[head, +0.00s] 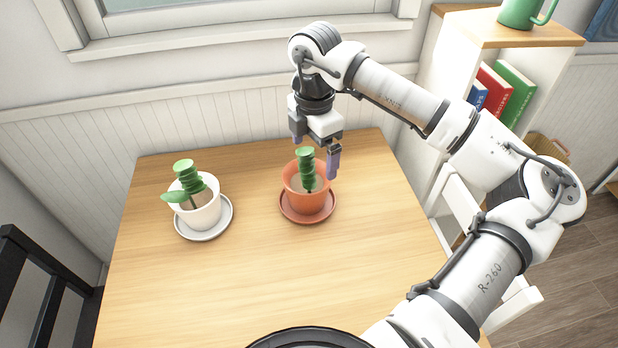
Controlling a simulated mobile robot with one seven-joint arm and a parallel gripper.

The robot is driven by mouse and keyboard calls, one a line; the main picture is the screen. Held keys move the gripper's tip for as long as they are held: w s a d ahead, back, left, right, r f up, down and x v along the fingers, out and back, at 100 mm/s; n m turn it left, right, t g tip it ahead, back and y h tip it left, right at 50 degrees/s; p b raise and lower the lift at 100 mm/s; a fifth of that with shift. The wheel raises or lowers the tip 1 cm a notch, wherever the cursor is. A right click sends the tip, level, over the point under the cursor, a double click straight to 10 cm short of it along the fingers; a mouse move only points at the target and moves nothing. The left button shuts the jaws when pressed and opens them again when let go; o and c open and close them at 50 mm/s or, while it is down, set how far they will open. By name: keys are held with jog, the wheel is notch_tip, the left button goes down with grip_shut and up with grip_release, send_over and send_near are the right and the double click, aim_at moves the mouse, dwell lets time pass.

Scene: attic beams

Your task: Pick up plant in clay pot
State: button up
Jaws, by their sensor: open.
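The plant in the clay pot (306,194) has stacked green leaves in an orange pot. It stands upright on an orange saucer (308,217) near the back of the wooden table (270,277). My gripper (315,160) is open and pointing down at the back of this plant, close above the pot. One finger shows to the right of the leaves and the other to the upper left. I cannot tell whether a finger touches the plant or the pot. Nothing is seen held.
A similar plant in a white pot (200,209) stands on a white saucer at the left. A wall and window sill (250,38) are behind the table. A shelf with books (495,90) and a green mug (522,13) is at the right. The table's front is clear.

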jog(key=shift+w+d+f+p, duration=0.1)
jog(key=shift+f+p, duration=0.15)
jog(key=shift+f, duration=0.45)
jog(key=shift+s+d+f+p, duration=0.1)
jog(key=shift+f+p, duration=0.1)
jog(key=shift+f, duration=0.55)
jog(key=shift+w+d+f+p, duration=0.1)
jog(key=shift+f+p, duration=0.15)
jog(key=shift+f, duration=0.45)
jog(key=shift+c, duration=0.3)
jog(key=shift+r, duration=0.1)
jog(key=c, duration=1.9)
jog(key=shift+o, duration=0.2)
